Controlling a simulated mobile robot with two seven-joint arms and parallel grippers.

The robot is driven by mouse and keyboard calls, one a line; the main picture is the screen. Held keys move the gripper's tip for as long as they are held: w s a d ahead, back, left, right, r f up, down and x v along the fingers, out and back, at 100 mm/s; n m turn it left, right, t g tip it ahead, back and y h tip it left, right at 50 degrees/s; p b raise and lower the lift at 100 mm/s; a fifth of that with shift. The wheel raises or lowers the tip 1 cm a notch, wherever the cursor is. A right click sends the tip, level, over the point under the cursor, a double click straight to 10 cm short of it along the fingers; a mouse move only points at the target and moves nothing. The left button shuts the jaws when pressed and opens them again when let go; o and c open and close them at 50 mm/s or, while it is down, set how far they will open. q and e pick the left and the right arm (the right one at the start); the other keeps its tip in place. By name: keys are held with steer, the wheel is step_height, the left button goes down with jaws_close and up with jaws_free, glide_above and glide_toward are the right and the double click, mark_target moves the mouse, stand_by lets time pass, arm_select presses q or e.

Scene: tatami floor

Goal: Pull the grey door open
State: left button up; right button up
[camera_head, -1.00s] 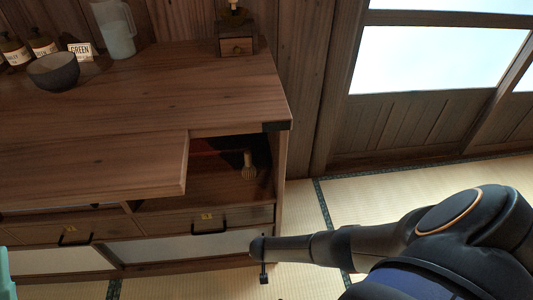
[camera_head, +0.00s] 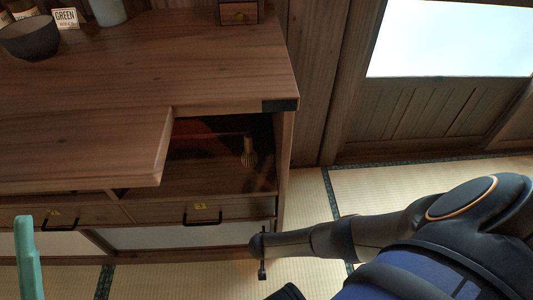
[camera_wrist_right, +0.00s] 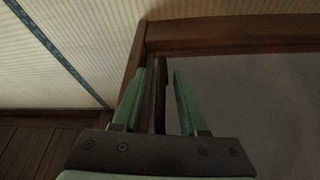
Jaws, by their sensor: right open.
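The grey door (camera_head: 185,237) is the wood-framed pale panel low at the cabinet's right, under a drawer. It also fills the right of the right wrist view (camera_wrist_right: 255,95). It looks shut. A dark upright handle (camera_head: 262,269) shows at its right edge in the head view. In the right wrist view my right gripper (camera_wrist_right: 160,80) is open, its green fingers on either side of the dark handle bar (camera_wrist_right: 160,102); contact is unclear. Its fingers are not seen in the head view. One green finger of my left gripper (camera_head: 28,255) shows at lower left; its opening is unclear.
The wooden cabinet (camera_head: 150,75) has two drawers with black handles and an open shelf holding a whisk (camera_head: 249,152). A dark bowl (camera_head: 30,38) and a small sign (camera_head: 66,18) stand on top. Tatami floor (camera_head: 400,190) is clear to the right.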

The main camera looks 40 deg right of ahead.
steer(key=shift+f, duration=0.15)
jaws_close()
stand_by(0.4)
stand_by(1.1)
